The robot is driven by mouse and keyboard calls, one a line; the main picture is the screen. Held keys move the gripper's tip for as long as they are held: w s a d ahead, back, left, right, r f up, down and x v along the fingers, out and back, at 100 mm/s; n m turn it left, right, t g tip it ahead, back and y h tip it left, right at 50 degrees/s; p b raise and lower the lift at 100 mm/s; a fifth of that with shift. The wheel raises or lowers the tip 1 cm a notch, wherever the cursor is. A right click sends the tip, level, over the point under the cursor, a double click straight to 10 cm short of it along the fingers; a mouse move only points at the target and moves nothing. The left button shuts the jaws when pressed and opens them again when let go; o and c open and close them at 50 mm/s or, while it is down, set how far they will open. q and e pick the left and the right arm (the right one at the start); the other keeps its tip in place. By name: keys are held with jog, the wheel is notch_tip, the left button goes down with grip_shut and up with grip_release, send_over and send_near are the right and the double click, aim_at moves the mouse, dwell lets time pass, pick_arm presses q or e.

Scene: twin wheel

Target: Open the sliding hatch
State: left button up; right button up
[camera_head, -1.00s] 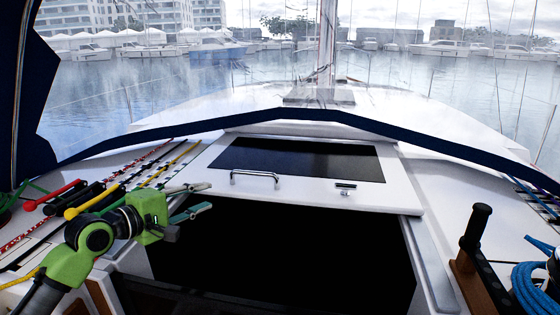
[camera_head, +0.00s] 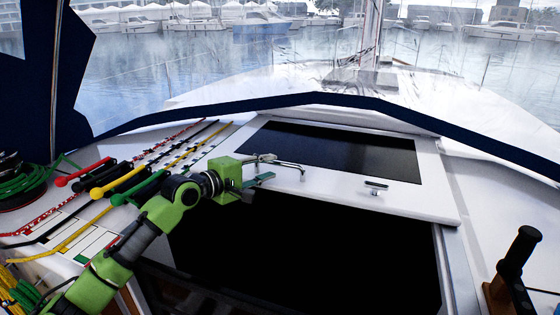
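The sliding hatch (camera_head: 436,190) is a white panel with a dark window, in the middle of the head view. A dark companionway opening (camera_head: 330,245) shows in front of it. A metal bar handle (camera_head: 294,165) stands on the left part of the hatch, and a small latch (camera_head: 376,186) sits to its right. My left gripper (camera_head: 272,167), on a green arm, is open at the handle's left end. Its fingers overlap that end in the picture; I cannot tell whether they touch it. My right gripper is out of view.
Red, black, yellow and green rope-clutch levers (camera_head: 120,183) with ropes lie left of the hatch, near my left arm. A winch with green rope (camera_head: 25,183) is at the far left. A black-handled lever (camera_head: 518,252) stands at the lower right. A blue canvas edge crosses behind the hatch.

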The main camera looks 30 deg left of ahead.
aim_at(277, 164)
pick_arm(q)
jog(key=shift+p+x, duration=0.55)
jog(key=shift+x, duration=2.2)
grip_shut()
